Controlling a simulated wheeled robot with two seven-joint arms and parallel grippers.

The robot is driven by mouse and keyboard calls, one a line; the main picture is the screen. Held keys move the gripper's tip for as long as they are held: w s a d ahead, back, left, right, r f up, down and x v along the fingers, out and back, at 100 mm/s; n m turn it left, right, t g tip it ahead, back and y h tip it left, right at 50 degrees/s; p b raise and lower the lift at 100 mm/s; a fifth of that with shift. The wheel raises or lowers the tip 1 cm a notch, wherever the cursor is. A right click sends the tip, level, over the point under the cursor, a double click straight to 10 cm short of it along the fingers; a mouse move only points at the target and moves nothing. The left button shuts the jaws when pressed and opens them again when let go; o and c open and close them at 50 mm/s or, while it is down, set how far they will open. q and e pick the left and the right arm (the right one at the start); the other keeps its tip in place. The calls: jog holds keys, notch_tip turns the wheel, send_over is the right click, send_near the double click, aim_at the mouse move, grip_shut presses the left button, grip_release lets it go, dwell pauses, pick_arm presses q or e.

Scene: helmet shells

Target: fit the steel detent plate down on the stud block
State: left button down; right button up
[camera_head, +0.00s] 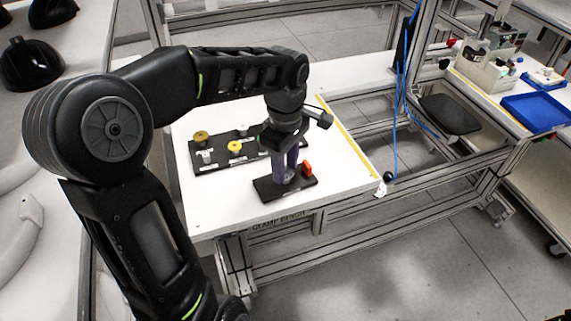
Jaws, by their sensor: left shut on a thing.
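My left arm reaches in from the left, and its gripper (289,178) points down over a black base (268,190) near the front of the white bench. The gripper's purplish fingers are shut on a small greyish thing, probably the steel detent plate, mostly hidden between them. The black base looks like the stud block's mount; its studs are hidden behind the fingers, so I cannot tell whether plate and studs touch. A red-orange upright piece (307,168) stands on the base just right of the fingers. My right gripper is not in view.
A black rack (215,163) behind and left holds a brass knob (201,136), a yellow knob (235,147) and silvery pieces. The white bench top (340,165) is clear at right, up to a yellow-striped edge. Blue trays (535,112) sit on a far-right bench.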

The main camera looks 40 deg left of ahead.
aim_at(286, 166)
pick_arm(q)
jog(key=shift+f, duration=0.15)
jog(key=c, duration=0.8)
grip_release()
jog(key=shift+c, duration=0.2)
notch_tip(286, 166, up, 8)
dwell(0.4)
